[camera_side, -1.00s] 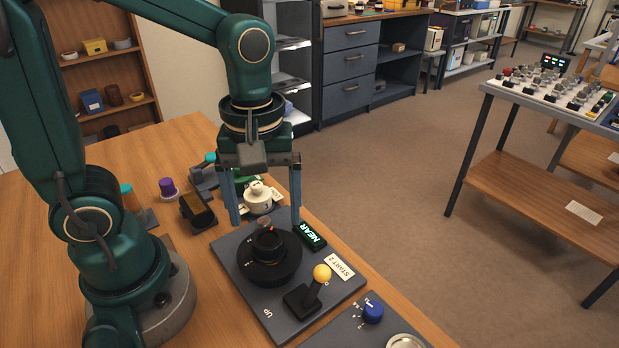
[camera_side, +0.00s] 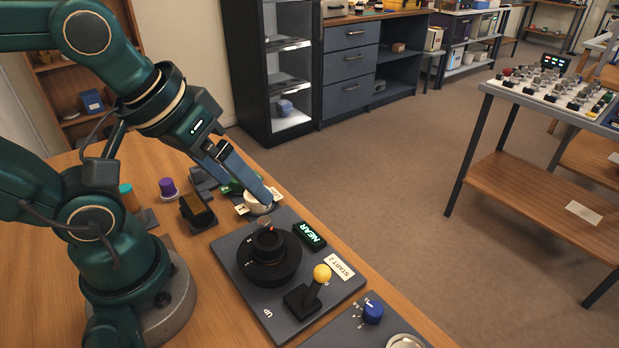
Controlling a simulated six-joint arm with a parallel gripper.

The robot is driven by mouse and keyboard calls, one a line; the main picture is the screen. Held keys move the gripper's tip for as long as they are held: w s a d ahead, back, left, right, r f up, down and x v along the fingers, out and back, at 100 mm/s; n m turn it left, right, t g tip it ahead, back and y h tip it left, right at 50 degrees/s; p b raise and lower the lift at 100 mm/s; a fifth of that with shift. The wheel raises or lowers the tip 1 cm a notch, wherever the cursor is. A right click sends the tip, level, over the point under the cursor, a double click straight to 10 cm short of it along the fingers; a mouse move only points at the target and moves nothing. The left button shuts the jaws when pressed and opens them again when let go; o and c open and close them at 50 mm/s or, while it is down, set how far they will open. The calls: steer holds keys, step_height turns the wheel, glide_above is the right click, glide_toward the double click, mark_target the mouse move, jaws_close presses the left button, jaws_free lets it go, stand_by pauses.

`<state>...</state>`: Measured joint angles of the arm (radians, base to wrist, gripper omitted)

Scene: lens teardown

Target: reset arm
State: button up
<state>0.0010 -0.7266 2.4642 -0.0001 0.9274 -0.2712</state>
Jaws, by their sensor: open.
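My gripper (camera_side: 254,190) is tilted, its fingers pointing down and to the right over the bench. It is empty, and its fingers overlap in this view. Its tips show in front of or close to a small white dial (camera_side: 259,207); I cannot tell whether they touch. A grey panel (camera_side: 247,299) lies in front of it, with a black round lens part (camera_side: 268,259), a lit NEAR display (camera_side: 309,236), a START 2 label (camera_side: 338,270) and a yellow-knobbed lever (camera_side: 321,274).
A purple-capped part (camera_side: 168,187) and a dark block with a brown top (camera_side: 196,210) stand left of the panel. A second panel with a blue knob (camera_side: 373,312) is at the front. A side table (camera_side: 545,205) stands across the open floor at right.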

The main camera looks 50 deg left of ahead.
steer(key=m, duration=0.3)
steer(key=shift+f, duration=0.2)
